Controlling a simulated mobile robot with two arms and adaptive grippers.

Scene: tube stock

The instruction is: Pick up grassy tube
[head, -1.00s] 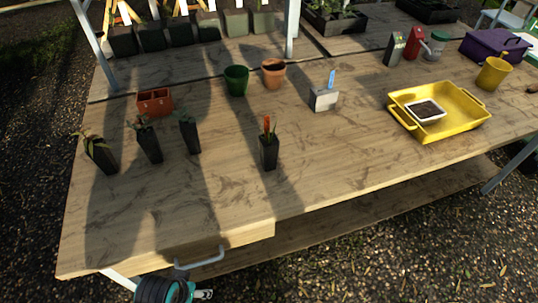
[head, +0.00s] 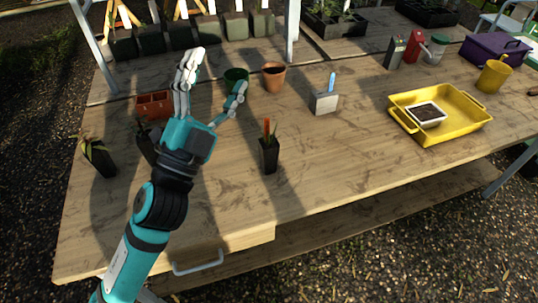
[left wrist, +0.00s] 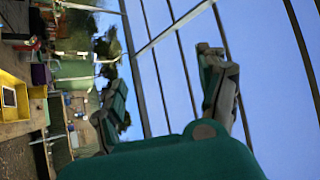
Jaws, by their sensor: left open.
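Black square plant tubes stand on the wooden table. The leftmost tube (head: 101,160) has narrow drooping leaves. A second tube (head: 147,146) shows partly beside my left arm, and a third tube is hidden behind that arm. Another tube (head: 269,157) with an orange stake stands alone right of my arm. I cannot tell for sure which one is grassy. My left gripper (head: 217,73) is raised over the table with its fingers spread, open and empty. Its spread fingers also show in the left wrist view (left wrist: 164,72), against the sky. My right gripper is out of view.
Behind the tubes are a terracotta divided box (head: 154,104), a green pot (head: 236,80), a terracotta pot (head: 274,76) and a grey block with a blue-handled tool (head: 324,102). A yellow tray (head: 465,125) sits right. The table's front middle is clear.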

